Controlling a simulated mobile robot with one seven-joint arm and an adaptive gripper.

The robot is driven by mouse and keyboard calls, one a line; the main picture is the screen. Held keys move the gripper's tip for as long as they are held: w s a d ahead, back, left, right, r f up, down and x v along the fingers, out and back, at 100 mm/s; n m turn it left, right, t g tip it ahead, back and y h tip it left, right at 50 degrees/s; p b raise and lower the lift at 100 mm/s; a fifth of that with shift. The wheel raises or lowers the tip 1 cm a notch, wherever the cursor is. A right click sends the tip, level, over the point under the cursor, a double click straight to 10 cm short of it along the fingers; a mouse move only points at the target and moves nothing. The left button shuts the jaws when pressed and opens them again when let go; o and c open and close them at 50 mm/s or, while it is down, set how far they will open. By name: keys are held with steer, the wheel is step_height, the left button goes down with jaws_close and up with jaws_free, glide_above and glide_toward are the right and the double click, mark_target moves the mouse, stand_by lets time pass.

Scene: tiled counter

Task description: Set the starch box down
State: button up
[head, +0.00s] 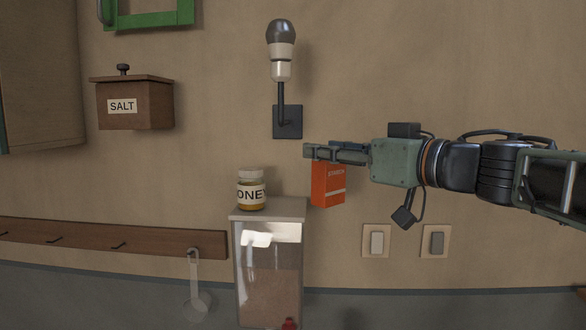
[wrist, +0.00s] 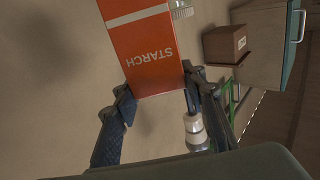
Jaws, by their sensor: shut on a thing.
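The orange starch box (head: 328,186) hangs upright below my gripper (head: 322,152) in the head view. In the wrist view the box (wrist: 143,55) shows its STARCH label upside down, with a white stripe. My gripper (wrist: 157,95) is shut on the top end of the box, one finger on each side. The box is in the air, just right of a tall clear container (head: 268,270) with a flat lid. I cannot see a surface directly under the box.
A honey jar (head: 251,190) stands on the left part of the container's lid; the lid's right part is bare. A wall lamp (head: 281,60) is above. A salt box (head: 134,104), a hook rail (head: 120,240) and two switches (head: 377,242) are on the wall.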

mark_target(337, 170)
steer(key=w+a+f, duration=0.3)
steer(key=w+a, duration=0.4)
steer(key=w, duration=0.1)
steer(key=shift+a+f+b, duration=0.25)
steer(key=shift+a+b, duration=0.05)
steer(key=shift+w, duration=0.1)
steer(key=shift+f, duration=0.1)
steer(key=o, duration=1.2)
steer(key=shift+f, duration=0.1)
steer(key=shift+o, duration=0.2)
steer(key=v, duration=1.2)
